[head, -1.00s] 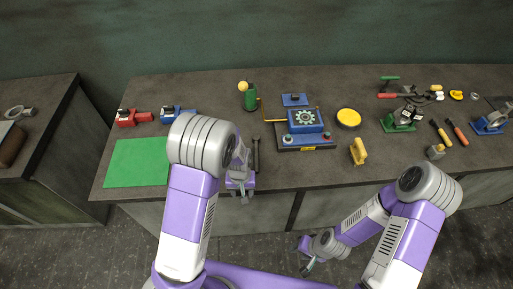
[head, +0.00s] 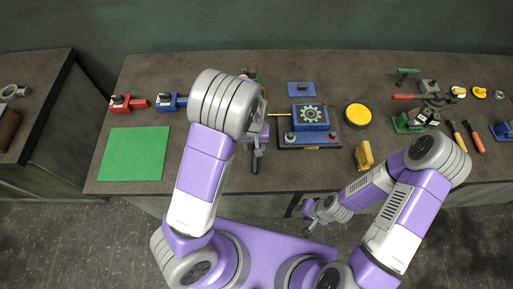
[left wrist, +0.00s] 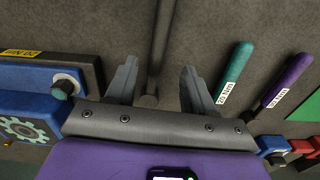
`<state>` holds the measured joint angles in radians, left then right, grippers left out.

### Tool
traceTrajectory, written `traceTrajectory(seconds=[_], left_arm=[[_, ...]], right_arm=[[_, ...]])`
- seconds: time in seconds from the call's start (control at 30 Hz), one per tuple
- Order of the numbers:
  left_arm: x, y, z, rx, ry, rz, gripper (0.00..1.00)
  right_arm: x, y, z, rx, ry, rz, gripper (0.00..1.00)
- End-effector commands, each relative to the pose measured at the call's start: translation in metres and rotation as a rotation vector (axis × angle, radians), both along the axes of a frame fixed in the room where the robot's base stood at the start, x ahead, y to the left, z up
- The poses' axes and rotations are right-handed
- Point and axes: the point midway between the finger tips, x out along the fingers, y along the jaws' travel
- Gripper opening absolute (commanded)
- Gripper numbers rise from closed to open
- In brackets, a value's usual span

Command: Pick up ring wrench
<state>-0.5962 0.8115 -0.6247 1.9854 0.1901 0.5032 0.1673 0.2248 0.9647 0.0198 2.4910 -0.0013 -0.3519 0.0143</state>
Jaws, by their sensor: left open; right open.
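A dark rod-like tool (left wrist: 158,40), which looks like the ring wrench, lies on the bench; no ring end can be made out. Its near end also shows in the head view (head: 255,168). My left gripper (left wrist: 158,66) is open, with one finger on each side of the dark shaft in the left wrist view. It is empty, and I cannot tell its height above the tool. In the head view my left gripper (head: 258,146) partly covers the tool. My right gripper (head: 308,222) is open and empty in front of the bench edge.
A blue machine (head: 309,118) stands right of the tool. A green-handled tool (left wrist: 234,70) and a purple-handled tool (left wrist: 288,82) lie beside it. A green mat (head: 133,153) and a red vise-like block (head: 129,104) are at left. A yellow brush-like block (head: 364,155) is at right.

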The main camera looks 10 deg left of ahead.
Motion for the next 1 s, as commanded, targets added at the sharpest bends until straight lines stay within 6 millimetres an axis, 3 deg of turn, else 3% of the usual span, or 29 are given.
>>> traceTrajectory(seconds=[0.3, 0.6, 0.93, 1.0], left_arm=[[-0.002, -0.003, -0.045, 0.002, 0.001, 0.000, 0.53], [-0.001, -0.004, -0.049, 0.000, -0.002, 0.000, 0.53], [-0.001, -0.004, -0.049, 0.001, -0.002, 0.000, 0.04], [-0.001, -0.004, -0.049, 0.001, -0.002, 0.000, 0.00]], right_arm=[[0.000, 0.000, -0.004, 0.000, -0.001, 0.000, 0.43], [0.000, 0.000, -0.004, 0.000, -0.001, 0.000, 0.43], [0.000, 0.000, -0.004, 0.000, -0.001, 0.000, 0.43], [0.000, 0.000, -0.004, 0.000, 0.000, 0.000, 0.43]])
